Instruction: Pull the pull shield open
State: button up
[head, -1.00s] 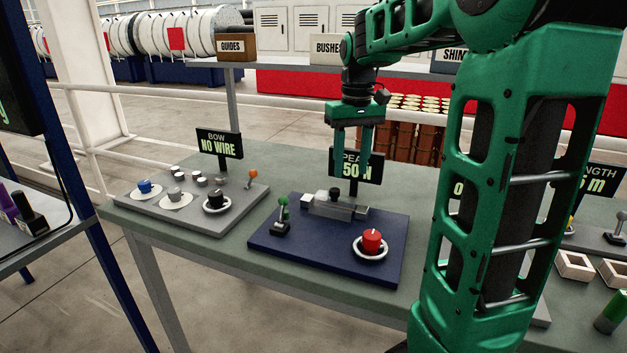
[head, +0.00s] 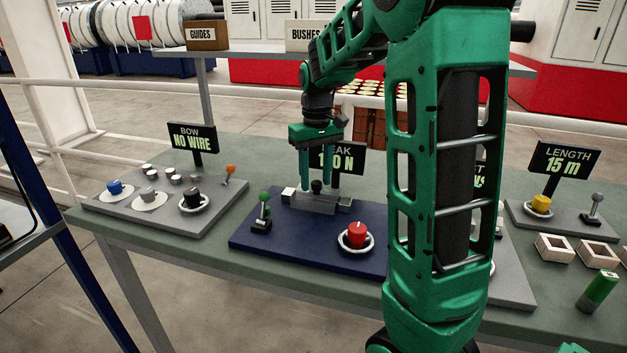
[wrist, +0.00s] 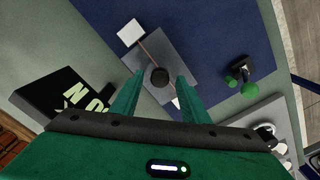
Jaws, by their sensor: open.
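The pull shield (head: 313,203) is a low, greyish, see-through cover on the blue panel (head: 285,240), below the PEAK sign. In the wrist view it is a grey rectangle (wrist: 176,57). A dark round knob (head: 316,187) stands on it and also shows in the wrist view (wrist: 160,77). My gripper (head: 316,181) is open and points down over the shield. In the wrist view its fingertips (wrist: 160,79) lie on either side of the knob. I cannot tell whether they touch it. The shield looks shut over a thin wire between pale end blocks.
A green-knobbed lever (head: 263,212) stands left of the shield and a red knob (head: 356,235) to its right. The PEAK sign (head: 349,160) stands close behind my gripper. The grey BOW panel (head: 150,215) lies left. My arm hides part of the table at right.

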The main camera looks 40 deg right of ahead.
jog(key=shift+f, duration=0.4)
jog(key=shift+c, duration=0.5)
grip_shut()
jog(key=s+a, duration=0.1)
jog(key=a, duration=0.1)
jog(key=s+a, duration=0.4)
jog(key=shift+a, duration=0.25)
jog(key=shift+r, duration=0.1)
jog(key=shift+o, duration=0.5)
grip_release()
notch_tip(320, 180, up, 11)
